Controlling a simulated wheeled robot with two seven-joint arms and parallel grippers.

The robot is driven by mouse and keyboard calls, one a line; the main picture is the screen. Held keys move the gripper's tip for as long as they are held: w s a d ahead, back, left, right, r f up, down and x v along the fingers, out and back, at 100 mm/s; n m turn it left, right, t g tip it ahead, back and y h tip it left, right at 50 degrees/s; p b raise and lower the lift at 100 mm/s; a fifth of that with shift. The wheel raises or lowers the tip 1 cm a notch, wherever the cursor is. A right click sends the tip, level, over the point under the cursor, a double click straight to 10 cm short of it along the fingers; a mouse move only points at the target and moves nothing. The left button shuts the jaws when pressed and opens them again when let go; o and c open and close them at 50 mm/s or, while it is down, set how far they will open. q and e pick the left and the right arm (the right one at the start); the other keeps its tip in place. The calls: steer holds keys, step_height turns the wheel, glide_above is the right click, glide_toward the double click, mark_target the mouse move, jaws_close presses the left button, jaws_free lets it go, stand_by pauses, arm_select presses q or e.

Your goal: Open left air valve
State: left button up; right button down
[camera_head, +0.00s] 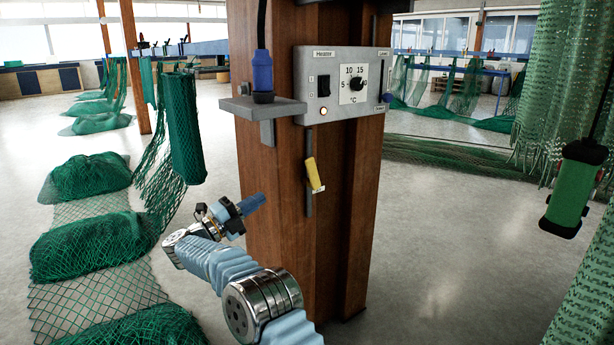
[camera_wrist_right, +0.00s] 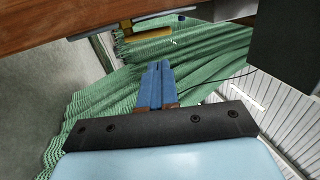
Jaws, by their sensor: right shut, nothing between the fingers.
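A yellow lever (camera_head: 312,174), which looks like an air valve handle, sits on a thin dark vertical pipe on the front of the wooden post. It hangs nearly upright, slightly tilted. Whether it is the left valve I cannot tell. My right gripper (camera_head: 251,203) is shut and empty, left of and a little below the lever, apart from it, pointing toward the post. In the right wrist view the blue fingers (camera_wrist_right: 157,86) are together, and a yellow piece (camera_wrist_right: 148,33) shows beyond them near the top. My left gripper is not in view.
The wooden post (camera_head: 270,170) carries a grey heater control box (camera_head: 318,104) and a small shelf (camera_head: 262,107) with a blue plug. Green nets (camera_head: 95,240) lie at left. A green-and-black hanging controller (camera_head: 568,190) is at right. Floor right of the post is clear.

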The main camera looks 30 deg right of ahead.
mark_target(306, 165)
steer(key=p+x, duration=0.1)
steer(key=x, duration=0.5)
steer(key=p+x, duration=0.1)
steer(key=x, duration=0.6)
steer(key=shift+s+a+r, duration=0.1)
steer(key=shift+s+r, duration=0.05)
steer(key=shift+s, duration=0.05)
steer(key=shift+w+d+r+p, duration=0.1)
steer(key=shift+d+p, duration=0.25)
steer(key=shift+d, duration=0.25)
steer(key=shift+d+r, duration=0.1)
steer(key=shift+r, duration=0.05)
steer(key=shift+d+r+y+p, duration=0.45)
steer(key=shift+d+r+y, duration=0.1)
steer(key=shift+d+y, duration=0.1)
steer(key=shift+d+r, duration=0.25)
